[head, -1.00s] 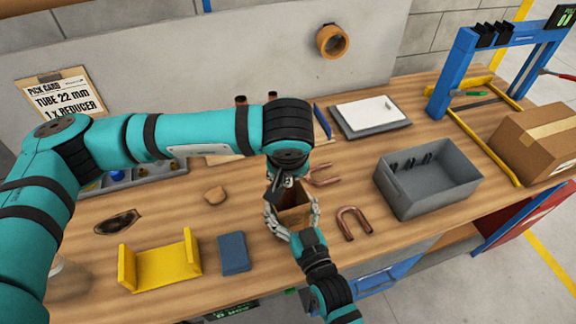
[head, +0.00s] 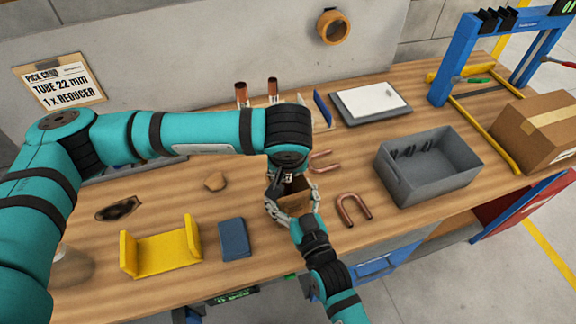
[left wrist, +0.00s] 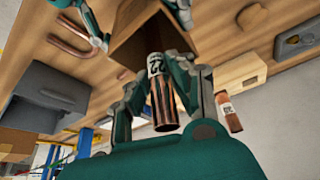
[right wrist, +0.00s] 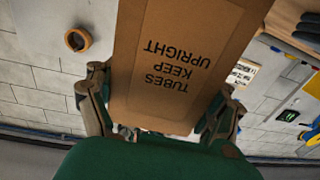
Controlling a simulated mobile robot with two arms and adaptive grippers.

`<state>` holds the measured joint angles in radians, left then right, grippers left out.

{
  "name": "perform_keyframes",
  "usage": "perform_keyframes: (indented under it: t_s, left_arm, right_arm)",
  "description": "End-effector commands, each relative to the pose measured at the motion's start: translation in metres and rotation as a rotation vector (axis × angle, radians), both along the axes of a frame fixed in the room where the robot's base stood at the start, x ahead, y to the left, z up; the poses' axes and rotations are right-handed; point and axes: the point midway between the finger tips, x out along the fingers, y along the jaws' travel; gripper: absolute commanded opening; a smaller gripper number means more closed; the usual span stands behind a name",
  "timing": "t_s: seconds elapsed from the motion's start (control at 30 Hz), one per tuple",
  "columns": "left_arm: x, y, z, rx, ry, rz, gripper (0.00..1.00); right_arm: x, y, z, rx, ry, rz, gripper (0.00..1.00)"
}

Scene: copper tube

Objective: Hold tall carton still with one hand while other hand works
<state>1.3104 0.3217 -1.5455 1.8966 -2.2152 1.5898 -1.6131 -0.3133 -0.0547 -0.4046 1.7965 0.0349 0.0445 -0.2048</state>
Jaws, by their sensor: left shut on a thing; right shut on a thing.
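The tall brown carton (head: 296,204) stands open-topped near the middle of the bench. My right gripper (right wrist: 163,82) is shut around it, one finger on each side. The carton's face (right wrist: 175,50) reads "TUBES KEEP UPRIGHT" upside down in the right wrist view. My left gripper (head: 287,176) is over the carton's mouth. In the left wrist view it is shut on a copper tube (left wrist: 164,105) with a white label. The tube's far end is at the carton's opening (left wrist: 150,35); how far inside cannot be told.
Two copper tubes (head: 241,92) stand behind my left arm. Copper U-bends (head: 354,209) lie right of the carton, before a grey bin (head: 430,185). A yellow cradle (head: 160,252) and blue block (head: 234,240) are at front left. A cardboard box (head: 540,130) is far right.

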Motion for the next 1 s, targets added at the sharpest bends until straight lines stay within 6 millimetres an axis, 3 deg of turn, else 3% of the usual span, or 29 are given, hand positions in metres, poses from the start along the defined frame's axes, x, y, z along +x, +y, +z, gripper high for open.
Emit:
perform_keyframes:
  t_s: [0.87, 0.9, 1.0]
  left_arm:
    - [0.023, -0.010, 0.001, 0.000, -0.001, 0.000, 0.00]
    - [0.022, -0.010, 0.001, 0.000, -0.001, 0.000, 0.25]
    - [0.022, -0.010, 0.001, 0.000, -0.001, 0.000, 0.38]
  right_arm:
    - [0.000, 0.000, 0.000, 0.000, 0.000, 0.000, 0.48]
    - [0.000, 0.000, 0.000, 0.000, 0.000, 0.000, 0.48]
    - [0.000, 0.000, 0.000, 0.000, 0.000, 0.000, 0.48]
